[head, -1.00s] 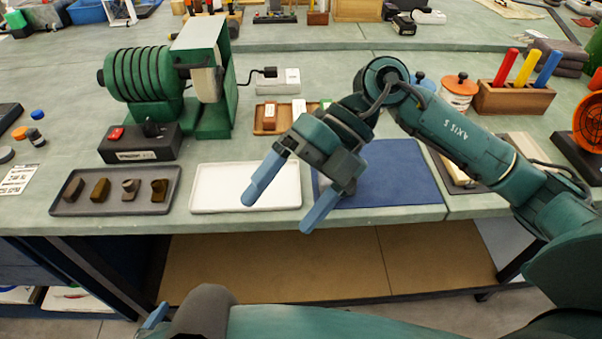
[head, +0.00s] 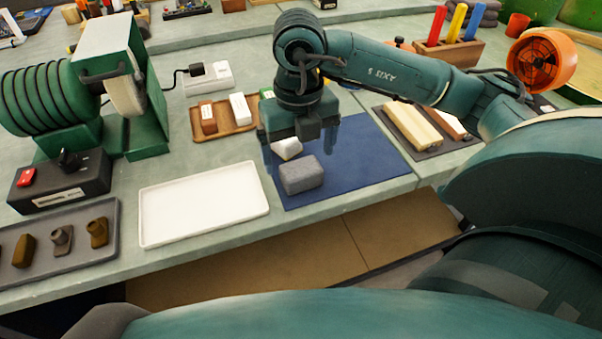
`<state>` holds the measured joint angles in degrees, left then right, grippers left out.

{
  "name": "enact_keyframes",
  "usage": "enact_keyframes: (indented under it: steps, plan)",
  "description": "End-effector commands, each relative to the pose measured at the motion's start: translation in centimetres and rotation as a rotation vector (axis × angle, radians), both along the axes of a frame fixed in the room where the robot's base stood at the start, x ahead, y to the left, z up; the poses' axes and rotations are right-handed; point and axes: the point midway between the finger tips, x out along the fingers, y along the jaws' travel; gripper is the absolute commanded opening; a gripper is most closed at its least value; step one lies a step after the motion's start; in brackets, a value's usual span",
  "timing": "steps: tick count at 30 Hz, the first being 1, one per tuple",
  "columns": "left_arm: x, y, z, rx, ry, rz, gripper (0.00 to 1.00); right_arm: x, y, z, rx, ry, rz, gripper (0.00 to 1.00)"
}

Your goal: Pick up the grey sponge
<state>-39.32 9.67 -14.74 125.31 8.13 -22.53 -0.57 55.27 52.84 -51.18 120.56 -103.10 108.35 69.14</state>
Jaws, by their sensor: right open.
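The grey sponge (head: 302,175) is a rounded block lying on the blue mat (head: 365,150), near its front left part. A smaller whitish block (head: 287,148) lies just behind it on the mat. My right gripper (head: 299,152) points down over the mat, behind the grey sponge in the picture. Its jaws are open, with one finger on each side of the whitish block as seen from here. The sponge is not between the fingers, and I cannot tell the fingertips' height. My left gripper is not in view.
An empty white tray (head: 204,205) lies left of the mat. A wooden tray (head: 222,131) with small blocks stands behind. A dark tray (head: 70,260) of brown pieces and a green drum machine (head: 45,100) are at left. Wooden blocks (head: 413,127) lie at right.

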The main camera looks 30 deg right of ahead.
Motion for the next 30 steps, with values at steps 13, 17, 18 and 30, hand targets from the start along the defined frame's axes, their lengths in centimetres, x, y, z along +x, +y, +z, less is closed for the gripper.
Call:
enact_keyframes:
  steps: [13,17,18,30]
  plan:
    - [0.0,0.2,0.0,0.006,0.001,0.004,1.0,-0.4,-0.3,-5.1,0.0,0.001,0.001,0.91]
    - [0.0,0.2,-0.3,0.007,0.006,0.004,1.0,-0.4,-0.3,-5.2,0.001,0.0,0.001,0.91]
    - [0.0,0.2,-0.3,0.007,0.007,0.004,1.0,-0.4,-0.3,-5.2,0.001,0.0,0.001,0.91]
    - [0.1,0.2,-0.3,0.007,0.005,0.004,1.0,-0.4,-0.3,-5.2,0.001,0.0,0.001,0.63]
